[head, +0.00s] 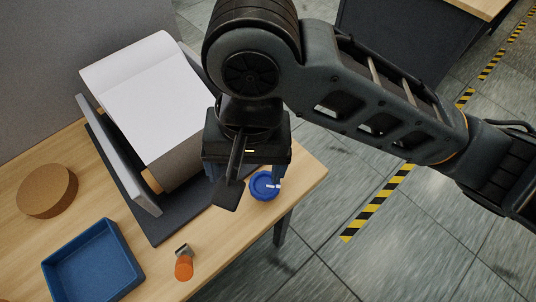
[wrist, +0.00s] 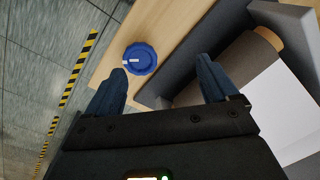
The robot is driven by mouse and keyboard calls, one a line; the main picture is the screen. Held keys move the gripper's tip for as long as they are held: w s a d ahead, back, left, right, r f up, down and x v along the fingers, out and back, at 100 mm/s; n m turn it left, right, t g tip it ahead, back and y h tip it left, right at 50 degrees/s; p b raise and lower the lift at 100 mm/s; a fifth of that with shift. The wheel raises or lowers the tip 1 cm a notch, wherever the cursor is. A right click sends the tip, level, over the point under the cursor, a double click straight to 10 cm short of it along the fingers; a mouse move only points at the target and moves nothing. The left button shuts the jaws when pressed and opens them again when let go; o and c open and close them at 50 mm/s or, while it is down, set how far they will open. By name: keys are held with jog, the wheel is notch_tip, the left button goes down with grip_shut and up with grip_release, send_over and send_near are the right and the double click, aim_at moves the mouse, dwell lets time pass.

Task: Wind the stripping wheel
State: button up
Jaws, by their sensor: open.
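The blue wheel (head: 265,186) has a white mark on its rim and sits near the right corner of the wooden table. In the wrist view the wheel (wrist: 140,59) shows whole, beyond and between my fingertips, nearer the left finger. My gripper (wrist: 162,85) is open and empty, with its two blue-grey fingers apart. In the head view my gripper (head: 243,180) hangs beside the wheel, just up and left of it in the picture. The wheel stands clear of both fingers in the wrist view; the exact height gap cannot be told.
A roll with white paper (head: 150,95) lies in a grey-sided unit on a dark base (head: 165,225). A blue tray (head: 92,265), a brown round disc (head: 47,191) and an orange-handled tool (head: 184,267) are on the table (head: 222,225). Open floor lies right of the table.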

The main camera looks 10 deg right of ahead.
aim_at(265, 184)
jog(key=d, duration=0.1)
jog(key=w+d+h, duration=0.1)
jog(key=shift+w+d+f, duration=0.15)
jog(key=shift+d+f, duration=0.05)
jog(key=shift+d, duration=0.2)
jog(key=shift+d+f, duration=0.1)
jog(key=shift+f, duration=0.25)
jog(key=shift+f+b, duration=0.75)
jog(key=shift+f, duration=2.75)
jog(key=shift+c, duration=0.4)
jog(key=c, duration=1)
jog(key=shift+r+n, duration=0.1)
jog(key=shift+n, duration=0.2)
